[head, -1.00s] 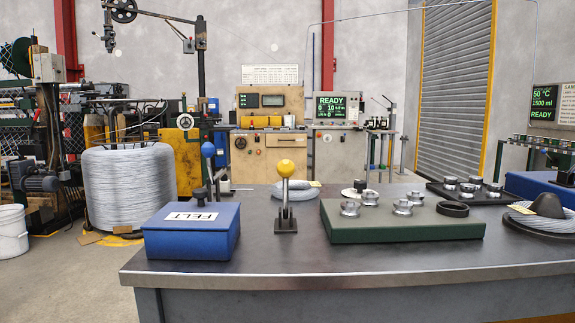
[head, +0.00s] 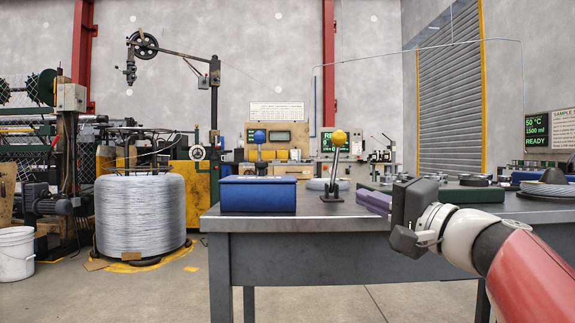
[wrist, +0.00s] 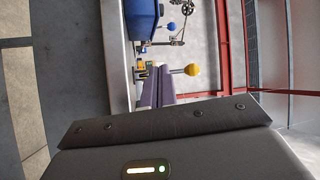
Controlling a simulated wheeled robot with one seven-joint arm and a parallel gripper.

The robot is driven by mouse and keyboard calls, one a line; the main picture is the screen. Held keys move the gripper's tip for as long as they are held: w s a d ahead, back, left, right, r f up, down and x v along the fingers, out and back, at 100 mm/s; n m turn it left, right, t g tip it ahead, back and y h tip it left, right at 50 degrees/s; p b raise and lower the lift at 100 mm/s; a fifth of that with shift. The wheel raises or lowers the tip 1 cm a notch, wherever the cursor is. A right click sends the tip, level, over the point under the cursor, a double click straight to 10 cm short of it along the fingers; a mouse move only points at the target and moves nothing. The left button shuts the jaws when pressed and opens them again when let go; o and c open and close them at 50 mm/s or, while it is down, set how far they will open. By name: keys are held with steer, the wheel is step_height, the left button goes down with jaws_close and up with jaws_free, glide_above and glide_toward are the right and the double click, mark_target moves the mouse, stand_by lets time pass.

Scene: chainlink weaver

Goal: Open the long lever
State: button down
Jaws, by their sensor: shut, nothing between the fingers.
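A lever with a yellow ball (head: 339,137) on a metal shaft stands on the table near its front edge, leaning slightly right in the head view. Its ball also shows in the wrist view (wrist: 192,69), just beside the fingertips. A second lever with a blue ball (head: 259,136) stands upright behind the blue box; its ball shows small in the wrist view (wrist: 172,26). I cannot tell which is called long. My gripper (head: 361,197), with purple fingers, is shut and empty, low and right of the yellow-ball lever. Contact is not visible. The fingers show in the wrist view (wrist: 154,72).
The blue box (head: 258,195) stands close left of the yellow-ball lever. A grey wire coil (head: 317,184) lies behind the lever. A green tray (head: 455,193) with metal parts is at right, behind my gripper. The table's front edge (head: 290,224) runs below.

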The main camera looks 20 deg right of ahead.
steer(key=s+d+r+m+t+h+b, duration=0.1)
steer(key=d+r+m+t+h+b, duration=0.1)
steer(key=d+r+t, duration=0.3)
steer(key=g+p, duration=0.2)
steer(key=p, duration=0.1)
glide_toward(344, 140)
steer(key=shift+y, duration=0.3)
steer(key=x, duration=0.7)
steer(key=shift+d+f, duration=0.1)
steer(key=shift+f, duration=0.05)
